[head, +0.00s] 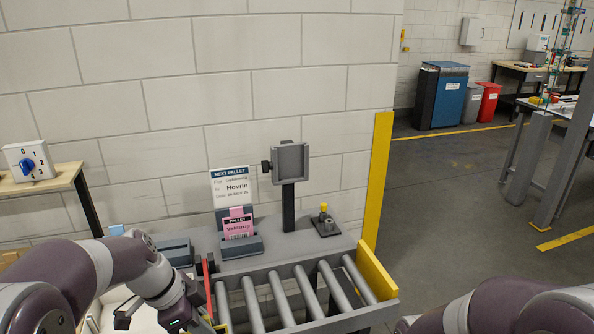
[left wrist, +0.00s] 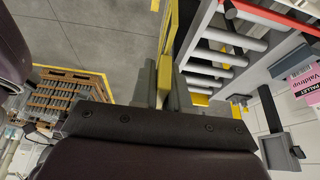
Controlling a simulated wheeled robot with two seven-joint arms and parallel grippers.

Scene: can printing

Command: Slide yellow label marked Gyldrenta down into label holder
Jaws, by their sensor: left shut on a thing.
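My left gripper (left wrist: 164,86) is shut on a thin yellow piece (left wrist: 173,100), seen nearly edge-on between the fingers in the left wrist view; it appears to be the yellow label, with no lettering visible. In the head view my left arm reaches the bottom edge, its fingertips largely out of sight. The likely label holder, a grey frame (head: 290,163) on a dark post, stands empty at the back of the conveyor, above and right of that arm. It also shows in the left wrist view (left wrist: 283,152). My right gripper is out of view; only its arm shows at lower right.
A roller conveyor (head: 388,291) lies in front of the holder. A pink Valdtrup label (head: 238,227) sits in a grey stand (head: 246,250), before a white Havrin sign (head: 232,188). A yellow post (head: 378,180) stands at right. A red bar (head: 208,286) is beside my left arm.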

